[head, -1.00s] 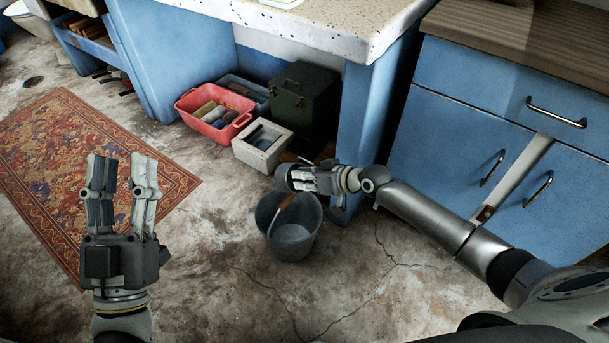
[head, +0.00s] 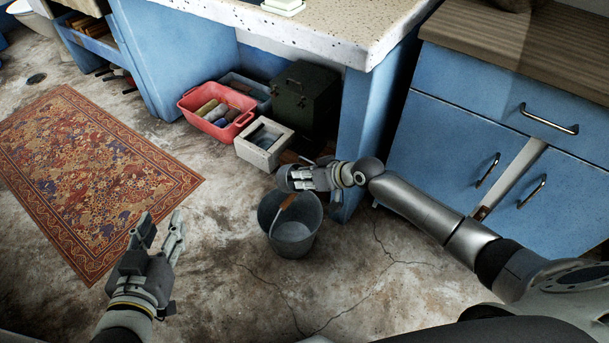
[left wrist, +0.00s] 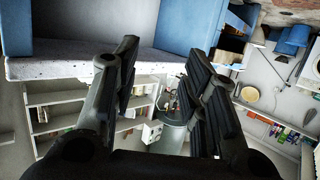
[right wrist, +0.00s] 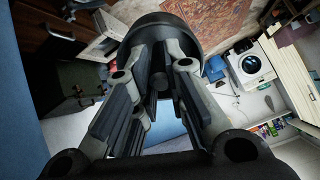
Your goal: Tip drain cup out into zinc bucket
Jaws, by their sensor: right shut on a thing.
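The zinc bucket (head: 293,243) stands upright on the floor, with a wooden grip on its wire handle. My right gripper (head: 304,178) is above its far rim, shut on the dark grey drain cup (head: 284,179). In the right wrist view the cup (right wrist: 160,28) sits at the fingertips of the right gripper (right wrist: 157,75). The cup's mouth and contents are hidden, and I cannot tell how far it is tilted. My left gripper (head: 160,232) is open and empty, low at the left, apart from the bucket. Its spread fingers also show in the left wrist view (left wrist: 160,85).
Behind the bucket are a red crate (head: 217,128), a pale square box (head: 263,146) and a dark green box (head: 303,98), under the stone trough (head: 340,30). Blue cabinets (head: 445,145) stand at right. A patterned rug (head: 95,170) lies left. The floor around the bucket's front is clear.

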